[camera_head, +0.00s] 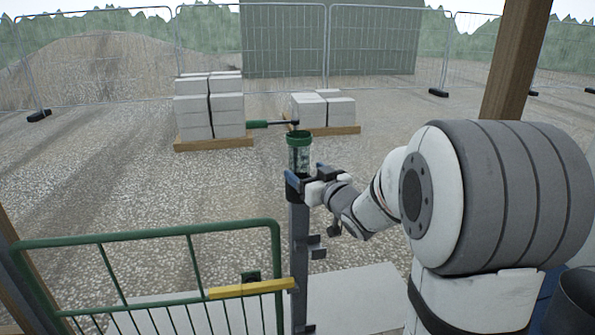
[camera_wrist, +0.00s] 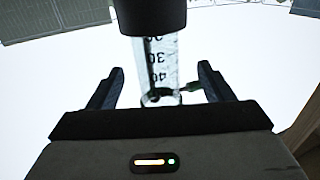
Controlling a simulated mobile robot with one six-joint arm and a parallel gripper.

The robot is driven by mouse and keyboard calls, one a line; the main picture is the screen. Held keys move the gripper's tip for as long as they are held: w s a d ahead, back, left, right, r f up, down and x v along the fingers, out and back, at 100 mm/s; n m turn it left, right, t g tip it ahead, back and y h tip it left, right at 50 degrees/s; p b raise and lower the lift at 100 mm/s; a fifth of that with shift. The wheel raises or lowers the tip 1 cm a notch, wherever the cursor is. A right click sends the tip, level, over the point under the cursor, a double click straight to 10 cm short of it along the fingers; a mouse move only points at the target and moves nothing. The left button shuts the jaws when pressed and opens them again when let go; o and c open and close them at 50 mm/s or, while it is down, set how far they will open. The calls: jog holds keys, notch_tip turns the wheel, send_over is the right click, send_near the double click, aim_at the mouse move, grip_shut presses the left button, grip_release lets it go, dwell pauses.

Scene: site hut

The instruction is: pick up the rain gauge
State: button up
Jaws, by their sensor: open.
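The rain gauge (camera_head: 299,157) is a clear upright cylinder with a green rim, at the top of a grey post (camera_head: 299,245) in the head view. In the wrist view the gauge (camera_wrist: 160,62) shows scale marks 30 and 40 and a dark, wide end at the top edge. My gripper (camera_head: 306,179) is at the gauge's lower part. In the wrist view my gripper (camera_wrist: 160,76) is open, with one finger on each side of the gauge and a visible gap on both sides. The gauge's lower part is partly hidden by my gripper in the head view.
A green gate (camera_head: 150,238) with a yellow bar (camera_head: 252,289) stands left of the post. A dark rod with a green handle (camera_head: 257,124) shows behind the gauge. Block stacks (camera_head: 210,110) sit farther back. A wooden post (camera_head: 515,60) rises at right. Gravel ground is open between.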

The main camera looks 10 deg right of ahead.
aim_at(294, 135)
jog(key=p+x, duration=0.1)
jog(key=x, duration=0.6)
jog(key=shift+w+d+p, duration=0.1)
jog(key=shift+w+p, duration=0.1)
jog(key=shift+p, duration=0.15)
jog(key=c, duration=1.1)
jog(key=shift+r, duration=0.2)
notch_tip(294, 135, up, 7)
jog(key=shift+s+f, duration=0.1)
jog(key=shift+s, duration=0.05)
jog(key=b+v, duration=0.1)
jog(key=v, duration=1.6)
jog(key=shift+s+d+b, duration=0.15)
jog(key=shift+s+b, duration=0.15)
